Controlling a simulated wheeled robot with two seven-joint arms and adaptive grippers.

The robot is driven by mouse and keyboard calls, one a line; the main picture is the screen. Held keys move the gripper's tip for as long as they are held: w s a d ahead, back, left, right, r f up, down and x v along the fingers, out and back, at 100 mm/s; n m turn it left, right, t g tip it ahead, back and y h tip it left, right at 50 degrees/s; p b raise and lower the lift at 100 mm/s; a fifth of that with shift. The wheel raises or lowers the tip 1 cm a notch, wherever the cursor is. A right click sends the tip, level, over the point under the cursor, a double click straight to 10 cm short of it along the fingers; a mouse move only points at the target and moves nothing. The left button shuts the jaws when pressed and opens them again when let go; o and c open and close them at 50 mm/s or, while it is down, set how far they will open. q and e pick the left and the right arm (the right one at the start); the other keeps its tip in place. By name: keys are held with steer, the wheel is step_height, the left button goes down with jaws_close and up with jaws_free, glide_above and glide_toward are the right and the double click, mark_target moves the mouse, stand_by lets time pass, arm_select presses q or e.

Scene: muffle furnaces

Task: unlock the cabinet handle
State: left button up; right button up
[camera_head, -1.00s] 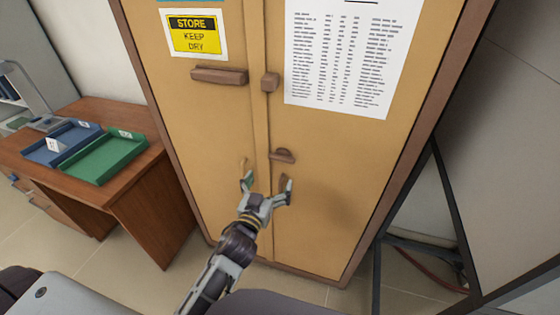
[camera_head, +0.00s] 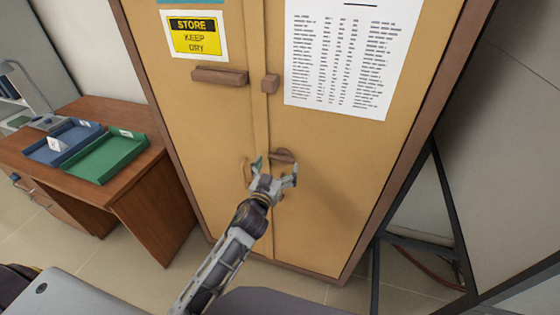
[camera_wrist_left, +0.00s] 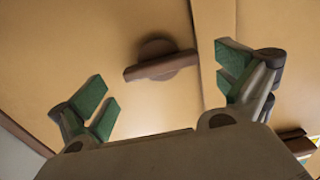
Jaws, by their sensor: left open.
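The tan cabinet (camera_head: 335,200) stands upright with both doors shut. A brown turn handle (camera_head: 283,156) with a rounded base sits on the right door, beside the middle seam. In the left wrist view the handle (camera_wrist_left: 160,66) is a slanted bar over a round base, lying between the two green-padded fingers in the picture. My left gripper (camera_head: 275,168) is open and empty, just below the handle in the head view. I see no contact between the fingers and the handle. My right gripper is not in view.
A wooden desk (camera_head: 150,190) with blue (camera_head: 50,150) and green (camera_head: 85,165) trays stands at left. A dark metal frame (camera_head: 377,270) stands at right.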

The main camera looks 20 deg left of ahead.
mark_target(282, 158)
arm_select(q)
steer(key=shift+w, duration=1.35)
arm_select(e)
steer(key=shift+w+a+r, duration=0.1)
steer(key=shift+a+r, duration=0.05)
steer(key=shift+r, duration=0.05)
arm_select(q)
steer(key=shift+c, duration=0.4)
steer(key=c, duration=0.8)
